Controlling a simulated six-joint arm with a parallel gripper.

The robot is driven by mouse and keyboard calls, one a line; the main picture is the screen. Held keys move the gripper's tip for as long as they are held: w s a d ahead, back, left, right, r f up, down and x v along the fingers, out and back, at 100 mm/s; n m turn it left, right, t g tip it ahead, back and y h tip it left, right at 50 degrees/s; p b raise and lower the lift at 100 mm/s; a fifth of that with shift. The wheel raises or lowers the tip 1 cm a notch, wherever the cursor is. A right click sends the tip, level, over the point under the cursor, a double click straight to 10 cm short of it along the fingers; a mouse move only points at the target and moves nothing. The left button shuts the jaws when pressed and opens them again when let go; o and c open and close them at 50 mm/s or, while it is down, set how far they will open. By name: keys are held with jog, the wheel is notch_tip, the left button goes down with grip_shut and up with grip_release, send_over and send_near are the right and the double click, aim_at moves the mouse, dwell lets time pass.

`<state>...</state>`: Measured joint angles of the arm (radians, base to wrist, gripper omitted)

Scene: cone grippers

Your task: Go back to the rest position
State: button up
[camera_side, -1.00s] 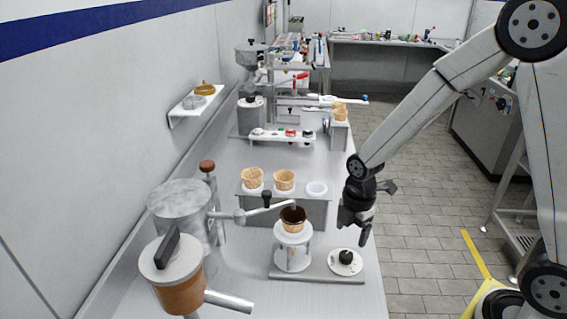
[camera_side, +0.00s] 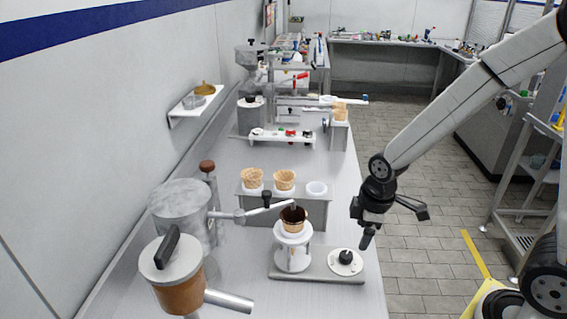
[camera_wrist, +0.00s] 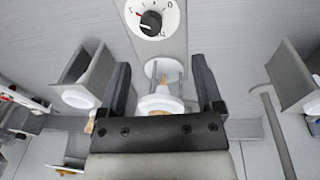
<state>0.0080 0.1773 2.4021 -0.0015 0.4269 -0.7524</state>
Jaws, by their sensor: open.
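My gripper (camera_side: 361,226) is open and empty. In the side view it hangs in the air at the right edge of the table, right of the cone stand and above the dial. In the wrist view its two fingers (camera_wrist: 165,88) stand wide apart, with the white cone stand (camera_wrist: 160,106) seen between and beyond them. In the side view a cone (camera_side: 293,218) with dark filling sits in the ring of that stand (camera_side: 293,255). A black dial knob (camera_side: 345,257) is on the base plate right of the stand.
A holder (camera_side: 313,213) behind the stand carries two empty waffle cones (camera_side: 252,179) and a bare white ring. A metal dispenser (camera_side: 183,208) and a copper-coloured canister (camera_side: 178,285) stand at left. Open floor (camera_side: 410,245) lies right of the table.

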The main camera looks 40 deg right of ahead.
jog(key=s+m, duration=0.1)
jog(key=m, duration=0.2)
jog(key=s+r+m, duration=0.1)
jog(key=m, duration=0.1)
jog(key=s+m+t, duration=0.1)
jog(key=m, duration=0.2)
jog(key=shift+s+a+r+m, duration=0.15)
jog(key=shift+s+r+m, duration=0.05)
jog(key=shift+r+m, duration=0.15)
dwell(0.5)
